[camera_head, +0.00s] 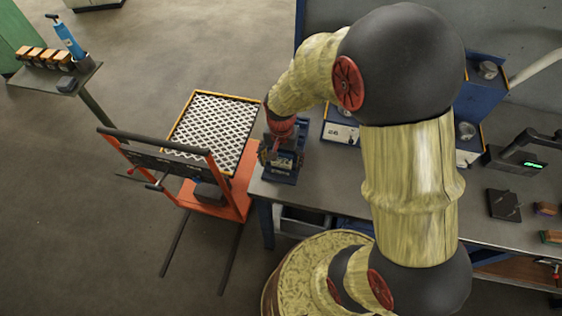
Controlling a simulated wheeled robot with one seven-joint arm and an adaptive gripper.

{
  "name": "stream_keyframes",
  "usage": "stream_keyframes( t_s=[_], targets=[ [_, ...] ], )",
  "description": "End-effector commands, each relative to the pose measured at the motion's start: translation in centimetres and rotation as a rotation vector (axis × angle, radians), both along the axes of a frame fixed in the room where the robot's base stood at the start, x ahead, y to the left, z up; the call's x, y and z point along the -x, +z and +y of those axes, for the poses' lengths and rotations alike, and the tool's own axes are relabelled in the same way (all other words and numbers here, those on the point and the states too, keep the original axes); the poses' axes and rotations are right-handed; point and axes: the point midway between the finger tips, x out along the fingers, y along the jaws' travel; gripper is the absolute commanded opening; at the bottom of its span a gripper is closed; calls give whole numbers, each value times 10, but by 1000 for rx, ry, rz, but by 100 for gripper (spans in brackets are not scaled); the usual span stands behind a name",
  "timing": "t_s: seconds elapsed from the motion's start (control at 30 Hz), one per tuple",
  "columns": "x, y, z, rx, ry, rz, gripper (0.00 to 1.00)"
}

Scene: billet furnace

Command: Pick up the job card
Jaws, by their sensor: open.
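My arm reaches left across the workbench, and my gripper (275,150) points down at the bench's left end. It is open, and the fingers are small and partly hidden by the wrist. Just below it is a dark blue block-like holder (281,176) with a pale label on its front. I cannot tell whether the fingers touch it. A white card with dark print (341,132) lies in a blue, yellow-edged tray right of my gripper; it may be the job card. My arm hides part of that tray. Another pale sheet (467,157) shows right of my arm.
The grey workbench (400,200) carries a black device with a green display (520,158), a dark plate (503,204) and blue bins (482,100). An orange cart (240,190) with a mesh-topped tray (212,128) stands left of the bench.

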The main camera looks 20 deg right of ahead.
Motion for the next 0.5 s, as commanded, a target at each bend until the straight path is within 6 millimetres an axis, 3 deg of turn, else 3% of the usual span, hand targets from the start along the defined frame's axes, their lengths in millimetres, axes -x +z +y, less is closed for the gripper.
stream_keyframes(
  t_s=[0.2, 0.5],
  targets=[
    [-1, -1, 0, 0, 0, -2, 77],
    [-1, -1, 0, 0, 0, -1, 61]
  ],
)
